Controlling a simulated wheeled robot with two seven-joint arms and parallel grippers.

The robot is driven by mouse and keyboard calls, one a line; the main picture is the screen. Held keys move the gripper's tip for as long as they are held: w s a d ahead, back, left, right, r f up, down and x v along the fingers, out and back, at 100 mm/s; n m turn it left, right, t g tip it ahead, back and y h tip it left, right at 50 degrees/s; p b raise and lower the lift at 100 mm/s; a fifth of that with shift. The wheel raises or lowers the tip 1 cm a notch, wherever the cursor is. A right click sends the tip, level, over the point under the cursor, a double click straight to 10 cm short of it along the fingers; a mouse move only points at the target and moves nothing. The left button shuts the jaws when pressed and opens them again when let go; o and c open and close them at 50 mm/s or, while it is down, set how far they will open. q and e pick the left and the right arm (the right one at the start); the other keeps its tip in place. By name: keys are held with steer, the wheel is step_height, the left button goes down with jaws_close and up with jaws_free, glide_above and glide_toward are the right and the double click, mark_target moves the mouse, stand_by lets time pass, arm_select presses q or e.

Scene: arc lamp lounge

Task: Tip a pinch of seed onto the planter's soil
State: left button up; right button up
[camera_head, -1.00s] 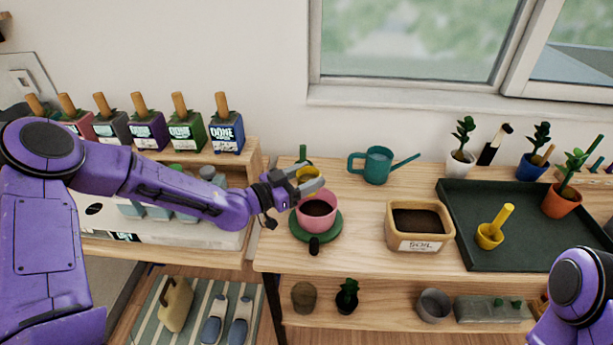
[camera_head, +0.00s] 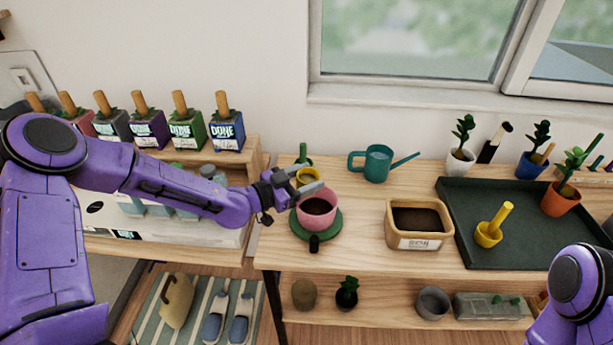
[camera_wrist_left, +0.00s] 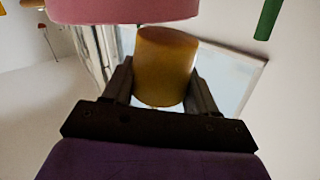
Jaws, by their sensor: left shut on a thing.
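The pink planter (camera_head: 318,222) with dark soil stands upright on a green saucer (camera_head: 333,228) near the table's left end. It also shows at the top of the left wrist view (camera_wrist_left: 120,9). My left gripper (camera_head: 306,181) is shut on a small yellow cup (camera_head: 306,175), at the planter's back rim. The left wrist view shows the cup (camera_wrist_left: 165,65) between both fingers, near the planter's pink wall. I cannot see inside the cup or tell whether seed is in it. My right gripper is out of view; only part of that arm shows at bottom right.
A tan soil tub (camera_head: 419,240) stands right of the planter. A teal watering can (camera_head: 376,163) is behind them. A dark tray (camera_head: 475,205) at right holds a yellow pot (camera_head: 488,235) with a yellow handle. A green object (camera_head: 302,152) stands behind the gripper.

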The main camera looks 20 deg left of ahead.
arm_select(q)
steer(key=shift+r+m+g+y+p, duration=0.3)
steer(key=shift+m+g+y+p, duration=0.15)
steer(key=shift+m+p, duration=0.7)
steer(key=shift+d+m+y+p, duration=0.15)
steer(key=shift+m+y+p, duration=0.6)
steer(key=shift+m+p, duration=0.6)
steer(key=shift+s+f+m+y, duration=0.1)
steer(key=shift+m+y, duration=0.3)
steer(key=shift+m, duration=0.1)
steer(key=shift+d+m, duration=0.15)
steer(key=shift+m, duration=0.15)
steer(key=shift+f+m+g+y, duration=0.25)
steer(key=shift+m+y, duration=0.15)
steer(key=shift+m, duration=0.1)
steer(key=shift+d, duration=0.15)
steer(key=shift+a, duration=0.2)
steer(key=shift+d, duration=0.15)
